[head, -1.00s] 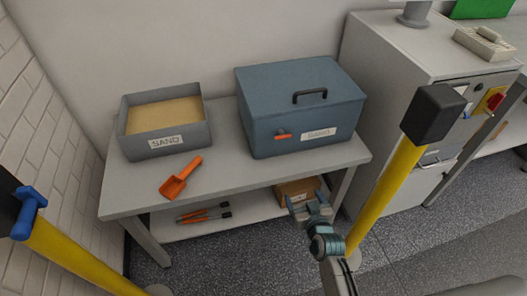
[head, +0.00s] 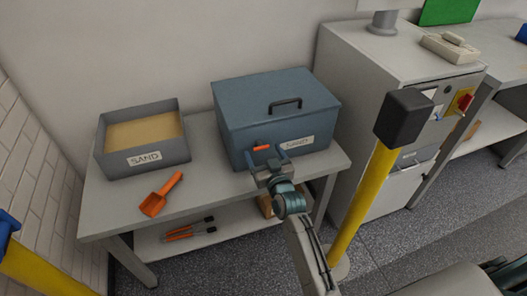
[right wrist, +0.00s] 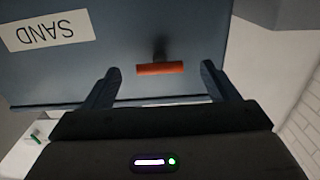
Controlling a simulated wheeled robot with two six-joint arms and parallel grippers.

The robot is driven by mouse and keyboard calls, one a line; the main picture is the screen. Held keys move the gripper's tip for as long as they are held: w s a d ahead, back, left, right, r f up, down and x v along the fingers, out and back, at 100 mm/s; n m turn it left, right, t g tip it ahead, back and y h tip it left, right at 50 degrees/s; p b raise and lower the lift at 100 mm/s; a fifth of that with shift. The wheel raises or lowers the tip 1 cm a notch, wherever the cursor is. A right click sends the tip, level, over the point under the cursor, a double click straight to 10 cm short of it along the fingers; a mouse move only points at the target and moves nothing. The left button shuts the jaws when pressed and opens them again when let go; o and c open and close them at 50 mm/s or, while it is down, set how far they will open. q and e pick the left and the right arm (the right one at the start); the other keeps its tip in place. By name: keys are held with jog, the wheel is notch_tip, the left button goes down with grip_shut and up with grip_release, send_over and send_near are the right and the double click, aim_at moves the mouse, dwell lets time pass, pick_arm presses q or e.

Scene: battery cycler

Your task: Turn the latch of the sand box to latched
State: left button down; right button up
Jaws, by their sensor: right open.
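The sand box is a blue-grey lidded box (head: 245,105) on the table, with a black lid handle and a white SAND label. Its latch is a small orange bar (head: 261,147) on the front face, left of the label; it lies about level. My right gripper (head: 265,167) is open just in front of the latch. In the right wrist view the orange latch (right wrist: 160,68) sits between and beyond the two open fingers of the gripper (right wrist: 160,82), with a gap on each side. I cannot tell whether they touch it. My left gripper is not in view.
An open grey sand tray (head: 147,160) and an orange scoop (head: 160,194) stand left on the table (head: 215,185). Tools with orange handles lie on the lower shelf. A yellow post (head: 362,190) with a black top stands right of my right arm, before a grey cabinet (head: 375,75).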

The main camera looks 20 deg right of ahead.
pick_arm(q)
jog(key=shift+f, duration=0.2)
pick_arm(e)
jog(key=shift+w, duration=0.45)
jog(key=shift+c, duration=0.4)
jog(key=c, duration=0.9)
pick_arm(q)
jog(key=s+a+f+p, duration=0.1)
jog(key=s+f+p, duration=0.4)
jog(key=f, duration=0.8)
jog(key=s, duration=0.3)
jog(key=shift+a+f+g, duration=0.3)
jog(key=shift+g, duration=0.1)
pick_arm(e)
jog(key=m, duration=1.7)
jog(key=shift+m, duration=0.4)
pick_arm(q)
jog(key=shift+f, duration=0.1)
